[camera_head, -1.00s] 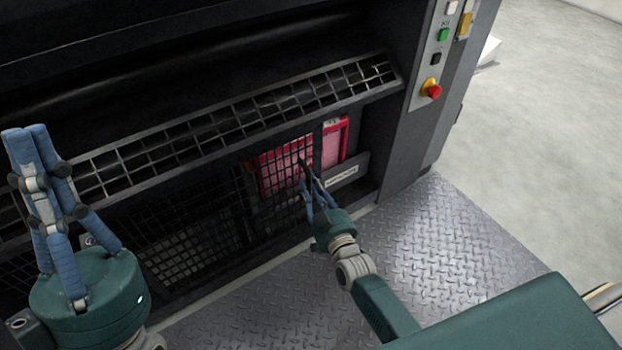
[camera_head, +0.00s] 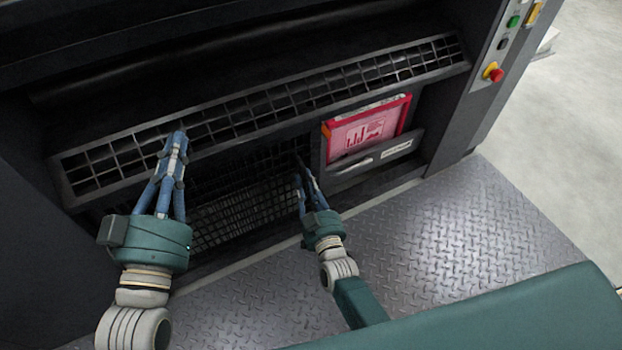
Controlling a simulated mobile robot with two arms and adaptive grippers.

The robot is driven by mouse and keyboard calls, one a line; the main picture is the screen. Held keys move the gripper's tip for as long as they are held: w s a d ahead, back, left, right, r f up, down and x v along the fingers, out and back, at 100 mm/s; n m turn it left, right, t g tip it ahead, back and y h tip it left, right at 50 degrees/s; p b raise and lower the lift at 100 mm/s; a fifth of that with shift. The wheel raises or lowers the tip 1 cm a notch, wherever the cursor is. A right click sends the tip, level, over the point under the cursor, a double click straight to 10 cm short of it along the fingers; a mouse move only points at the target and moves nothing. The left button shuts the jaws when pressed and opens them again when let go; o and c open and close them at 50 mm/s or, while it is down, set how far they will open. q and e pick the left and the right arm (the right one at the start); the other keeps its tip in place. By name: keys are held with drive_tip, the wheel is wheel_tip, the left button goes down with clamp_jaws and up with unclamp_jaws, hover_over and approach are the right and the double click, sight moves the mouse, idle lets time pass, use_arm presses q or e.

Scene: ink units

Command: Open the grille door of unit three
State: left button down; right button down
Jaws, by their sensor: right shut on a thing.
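The grille door (camera_head: 228,212) is a black wire-mesh panel low in the dark machine. It stands to the left of a red-framed pink panel (camera_head: 365,131), which shows uncovered in the opening. My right gripper (camera_head: 299,168) is shut on the grille door near its right edge; the exact grip point is dark and small. My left gripper (camera_head: 177,143) points upward in front of the long slanted grille guard (camera_head: 250,115). Its fingers lie close together in this view, and I cannot tell whether they are open. It hides part of the guard and the door's left side.
A label plate (camera_head: 395,148) sits on the sill below the pink panel. A red stop button (camera_head: 494,73) and a green button (camera_head: 513,21) are on the right column. The diamond-plate floor (camera_head: 430,230) in front is clear.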

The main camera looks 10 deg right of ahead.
drive_tip(key=shift+a, duration=0.1)
drive_tip(key=c, duration=1.6)
unclamp_jaws()
drive_tip(key=s, duration=1.2)
drive_tip(key=shift+d, duration=0.4)
